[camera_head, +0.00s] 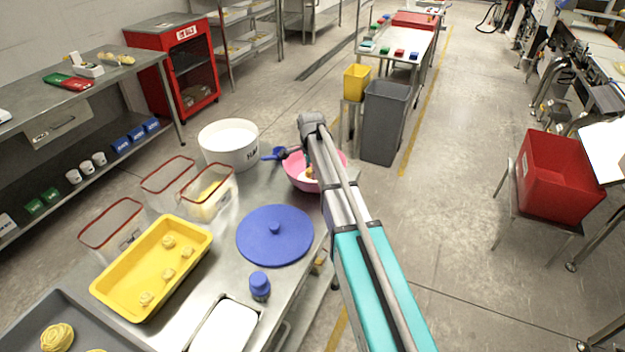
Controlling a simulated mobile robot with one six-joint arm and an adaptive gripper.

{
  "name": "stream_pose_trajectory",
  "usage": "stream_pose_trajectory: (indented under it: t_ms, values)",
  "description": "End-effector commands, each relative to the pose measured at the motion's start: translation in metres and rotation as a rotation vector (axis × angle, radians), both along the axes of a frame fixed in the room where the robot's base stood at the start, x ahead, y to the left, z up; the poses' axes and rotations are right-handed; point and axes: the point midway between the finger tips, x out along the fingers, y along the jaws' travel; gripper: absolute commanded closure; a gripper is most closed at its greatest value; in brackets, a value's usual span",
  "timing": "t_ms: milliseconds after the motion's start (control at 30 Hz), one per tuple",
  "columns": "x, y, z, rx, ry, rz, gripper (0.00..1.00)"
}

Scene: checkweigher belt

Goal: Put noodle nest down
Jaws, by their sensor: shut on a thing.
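Several small pale-yellow noodle nests (168,242) lie in the yellow tray (109,291) on the steel table. A larger-looking noodle nest (57,337) sits on the grey tray (22,318) at the bottom left, and the edge of another yellow piece shows at the frame's lower border. My arm crosses the picture from the bottom right up to a joint above the pink bowl (294,178).
A red crate (562,173) is at the right. The floor between is clear.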

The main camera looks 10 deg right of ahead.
Motion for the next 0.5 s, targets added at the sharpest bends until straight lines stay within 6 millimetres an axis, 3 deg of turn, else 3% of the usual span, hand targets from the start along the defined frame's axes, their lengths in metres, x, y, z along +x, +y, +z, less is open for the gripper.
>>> stream_pose_trajectory:
  t_ms: [200,500]
  values:
    - [0.000,0.000,-0.023,0.000,0.000,0.000,0.66]
    - [0.000,0.000,-0.031,0.000,0.000,0.000,0.66]
